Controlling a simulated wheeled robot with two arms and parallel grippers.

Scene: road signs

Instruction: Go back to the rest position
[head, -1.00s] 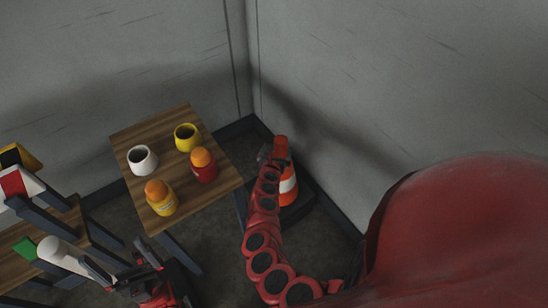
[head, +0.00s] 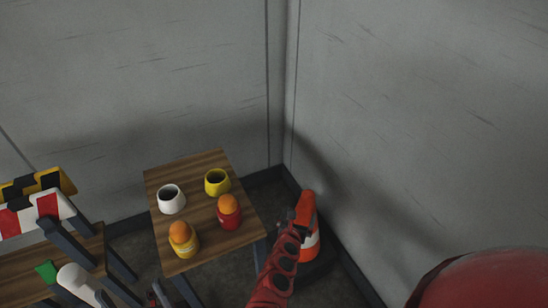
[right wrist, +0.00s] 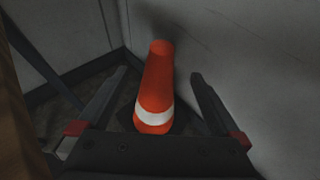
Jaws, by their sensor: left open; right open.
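An orange and white traffic cone (head: 311,240) stands on the floor in the corner, right of the small table. My right arm reaches up to it in the head view, and my right gripper (head: 298,222) overlaps its left side. In the right wrist view the cone (right wrist: 155,90) shows between the two spread fingers of my right gripper (right wrist: 158,74). The gripper is open; I cannot tell whether it touches the cone. My left gripper (head: 156,294) shows only as a small part at the bottom edge of the head view, open, with most of it hidden.
A wooden table (head: 190,158) holds a white cup (head: 171,199), a yellow cup (head: 217,182), a yellow jar (head: 184,240) and a red jar (head: 229,213), the jars with orange tops. Striped barriers (head: 38,213) and a white cylinder (head: 78,283) are at left. Grey walls close the corner.

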